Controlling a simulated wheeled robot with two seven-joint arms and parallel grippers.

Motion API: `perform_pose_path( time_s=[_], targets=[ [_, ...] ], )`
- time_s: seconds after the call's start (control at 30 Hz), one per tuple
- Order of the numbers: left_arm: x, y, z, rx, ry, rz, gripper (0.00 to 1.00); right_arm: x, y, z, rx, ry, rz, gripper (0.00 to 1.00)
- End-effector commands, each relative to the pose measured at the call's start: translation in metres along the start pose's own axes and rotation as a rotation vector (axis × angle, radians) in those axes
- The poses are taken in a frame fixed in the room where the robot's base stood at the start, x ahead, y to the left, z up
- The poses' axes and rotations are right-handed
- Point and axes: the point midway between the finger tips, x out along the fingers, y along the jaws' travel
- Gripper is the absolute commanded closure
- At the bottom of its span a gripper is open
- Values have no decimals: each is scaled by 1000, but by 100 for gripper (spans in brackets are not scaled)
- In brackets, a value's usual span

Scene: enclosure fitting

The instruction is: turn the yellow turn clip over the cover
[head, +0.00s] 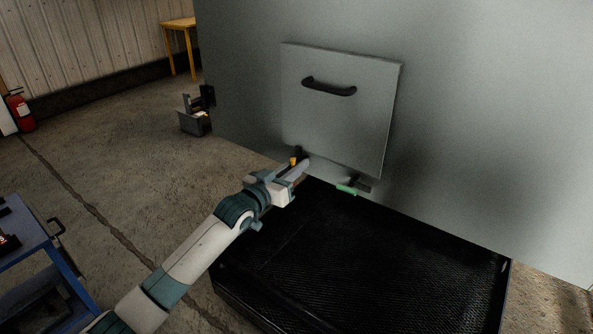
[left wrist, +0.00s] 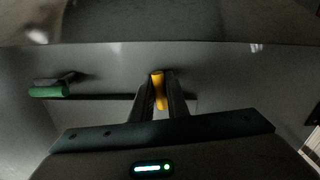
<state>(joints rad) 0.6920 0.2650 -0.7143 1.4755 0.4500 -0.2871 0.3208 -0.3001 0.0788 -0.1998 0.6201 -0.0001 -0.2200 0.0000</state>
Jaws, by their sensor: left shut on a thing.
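The yellow turn clip (head: 293,161) is at the lower left edge of the cover (head: 340,115), a grey square panel with a black handle on the large grey wall. My left gripper (head: 300,165) is at the clip. In the left wrist view the yellow clip (left wrist: 159,90) stands between the two dark fingers of my left gripper (left wrist: 160,98), which are shut on it. The cover's lower edge (left wrist: 200,43) runs across the top of that view. How far the clip overlaps the cover cannot be told. My right gripper is not in view.
A green clip (head: 347,189) is below the cover's lower right; it shows at the left in the wrist view (left wrist: 48,91). A black ribbed tray (head: 360,270) lies below the wall. A blue cart (head: 35,250) stands at the left, with open concrete floor between.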

Motion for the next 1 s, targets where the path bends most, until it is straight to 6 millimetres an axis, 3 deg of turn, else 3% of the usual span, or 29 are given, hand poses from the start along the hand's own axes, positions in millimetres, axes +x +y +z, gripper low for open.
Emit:
perform_pose_path(
  time_s=[0.43,1.0],
  targets=[
    [0,-1,-3,307,6,-1,100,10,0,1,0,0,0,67],
    [0,0,-2,358,3,-1,100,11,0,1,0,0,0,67]
  ],
)
